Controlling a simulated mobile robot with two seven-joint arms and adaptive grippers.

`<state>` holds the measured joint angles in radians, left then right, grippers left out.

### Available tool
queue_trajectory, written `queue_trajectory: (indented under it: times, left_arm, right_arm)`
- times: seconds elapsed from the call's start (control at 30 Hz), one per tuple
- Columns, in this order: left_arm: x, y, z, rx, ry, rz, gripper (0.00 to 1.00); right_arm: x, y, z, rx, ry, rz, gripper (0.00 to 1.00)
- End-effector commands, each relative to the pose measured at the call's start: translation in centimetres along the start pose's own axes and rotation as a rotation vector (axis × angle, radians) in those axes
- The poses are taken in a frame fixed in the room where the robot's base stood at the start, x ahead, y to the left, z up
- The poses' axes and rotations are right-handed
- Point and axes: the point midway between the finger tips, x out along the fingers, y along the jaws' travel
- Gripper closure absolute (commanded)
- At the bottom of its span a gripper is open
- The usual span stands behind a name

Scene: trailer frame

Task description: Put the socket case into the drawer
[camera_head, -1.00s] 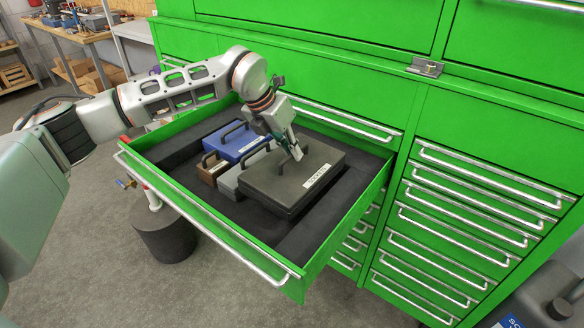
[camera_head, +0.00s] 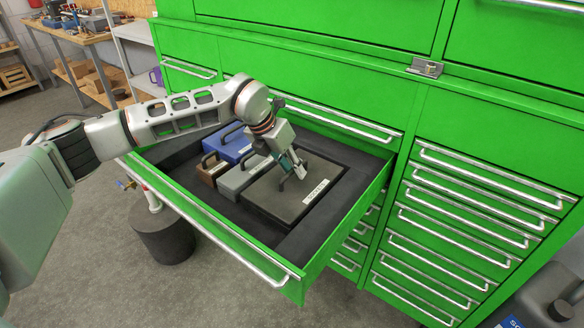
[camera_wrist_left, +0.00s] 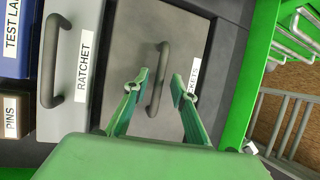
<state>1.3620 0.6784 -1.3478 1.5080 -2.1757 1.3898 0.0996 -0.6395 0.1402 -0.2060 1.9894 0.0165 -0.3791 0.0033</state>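The socket case (camera_head: 285,203) is a flat dark grey case with a dark handle and a white label. It lies flat in the open green drawer (camera_head: 218,228), in a recess of the black lining, beside the grey case. My left gripper (camera_head: 298,170) is above its top. In the left wrist view, the two green fingers (camera_wrist_left: 162,88) are spread apart, with the case's handle (camera_wrist_left: 158,80) between them and clear of both. The case's surface (camera_wrist_left: 150,45) also shows there, its label partly hidden by a finger. My right gripper is not in view.
A grey ratchet case (camera_head: 236,182), a blue case (camera_head: 229,148) and a small brown case (camera_head: 208,172) lie left of the socket case. The green cabinet (camera_head: 340,90) rises behind. A black drum (camera_head: 165,235) stands on the floor beside the drawer.

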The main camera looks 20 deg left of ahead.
Motion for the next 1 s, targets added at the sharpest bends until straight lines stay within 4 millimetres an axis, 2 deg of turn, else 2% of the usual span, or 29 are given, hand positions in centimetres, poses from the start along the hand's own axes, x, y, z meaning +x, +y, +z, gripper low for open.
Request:
queue_trajectory:
  times: [0.23, 0.37, 0.8, 1.0]
  left_arm:
    - [-0.1, 0.0, 0.0, 0.0, -0.001, 0.0, 0.75]
    - [-0.9, 0.1, 0.1, 0.0, -0.002, 0.001, 0.75]
    - [-9.2, 0.0, 0.1, 0.001, -0.005, 0.001, 0.75]
    - [-11.4, 0.0, 0.1, 0.0, -0.001, 0.0, 0.75]
  right_arm:
    - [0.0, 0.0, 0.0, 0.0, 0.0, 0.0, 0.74]
    - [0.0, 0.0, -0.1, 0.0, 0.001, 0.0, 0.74]
    - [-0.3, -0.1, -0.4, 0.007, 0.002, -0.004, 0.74]
    - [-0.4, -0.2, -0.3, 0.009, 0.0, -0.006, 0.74]
